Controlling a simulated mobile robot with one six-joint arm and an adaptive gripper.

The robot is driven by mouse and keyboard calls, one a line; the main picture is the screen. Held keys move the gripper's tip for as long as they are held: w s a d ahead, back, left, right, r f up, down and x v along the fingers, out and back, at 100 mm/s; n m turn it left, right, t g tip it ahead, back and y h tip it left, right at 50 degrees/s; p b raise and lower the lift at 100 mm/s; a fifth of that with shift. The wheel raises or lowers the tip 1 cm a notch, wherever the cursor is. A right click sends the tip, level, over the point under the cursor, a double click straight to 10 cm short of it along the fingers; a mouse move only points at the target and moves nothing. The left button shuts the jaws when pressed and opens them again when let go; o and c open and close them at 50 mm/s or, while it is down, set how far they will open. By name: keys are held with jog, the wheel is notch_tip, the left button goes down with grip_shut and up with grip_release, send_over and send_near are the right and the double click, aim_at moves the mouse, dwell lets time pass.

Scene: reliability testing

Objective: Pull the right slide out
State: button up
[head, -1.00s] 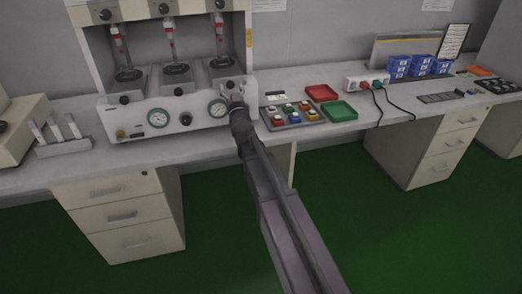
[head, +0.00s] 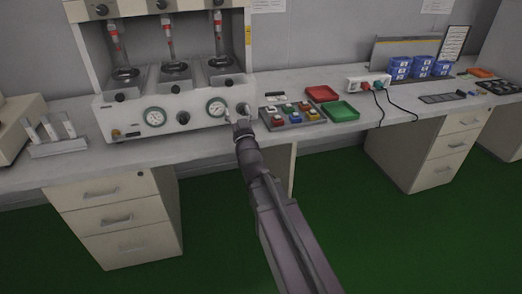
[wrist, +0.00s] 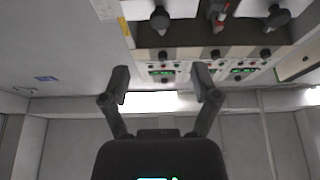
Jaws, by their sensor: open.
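The right slide (head: 222,73) is the rightmost of three bays in the white test machine, with a black knob (head: 228,84) at its front. It looks level with the other two slides, not drawn forward. My gripper (head: 236,112) is in front of the machine's lower panel, below this knob and apart from it. In the wrist view my gripper (wrist: 162,80) has its two fingers wide apart with nothing between them. That view faces steeply upward and does not clearly show the slide.
The lower panel carries a gauge (head: 216,106) and a dark knob (head: 242,108) close by my gripper. A button box (head: 291,115), a red tray (head: 322,93) and a green tray (head: 342,111) lie to the right. The counter front (head: 205,146) is clear.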

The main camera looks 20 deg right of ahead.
jog(key=s+d+r+g+p, duration=0.1)
jog(key=s+r+g+p, duration=0.1)
jog(key=s+g+p, duration=2)
jog(key=p, duration=0.6)
jog(key=shift+s+d, duration=0.25)
jog(key=shift+s, duration=0.15)
dwell(0.6)
jog(key=shift+c, duration=0.2)
